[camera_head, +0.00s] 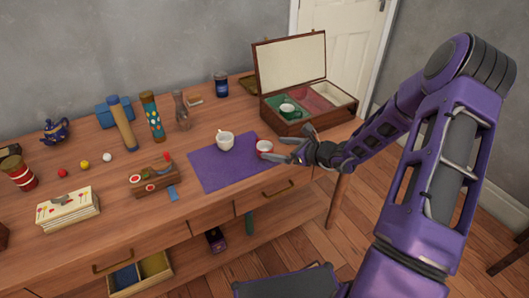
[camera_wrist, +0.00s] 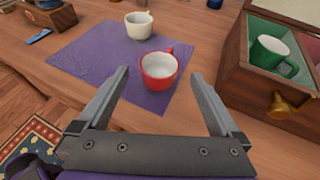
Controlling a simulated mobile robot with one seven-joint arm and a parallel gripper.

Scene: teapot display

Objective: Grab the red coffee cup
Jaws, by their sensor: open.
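The red cup (camera_head: 264,147) is white inside and stands upright on the right part of the purple mat (camera_head: 211,174). In the wrist view the red cup (camera_wrist: 158,72) stands just beyond the fingertips, between their lines, with its handle toward the upper right. My gripper (camera_head: 283,149) is open and empty, reaching in from the right close beside the cup. In the wrist view my gripper (camera_wrist: 163,78) shows both fingers spread apart, with no visible contact on the cup.
A white cup (camera_head: 225,140) stands behind and left of the red one on the mat. An open wooden box (camera_head: 290,124) with a green cup (camera_head: 289,110) in it stands to the right. Its knob (camera_wrist: 279,103) sticks out near my right finger. Several items crowd the table's left.

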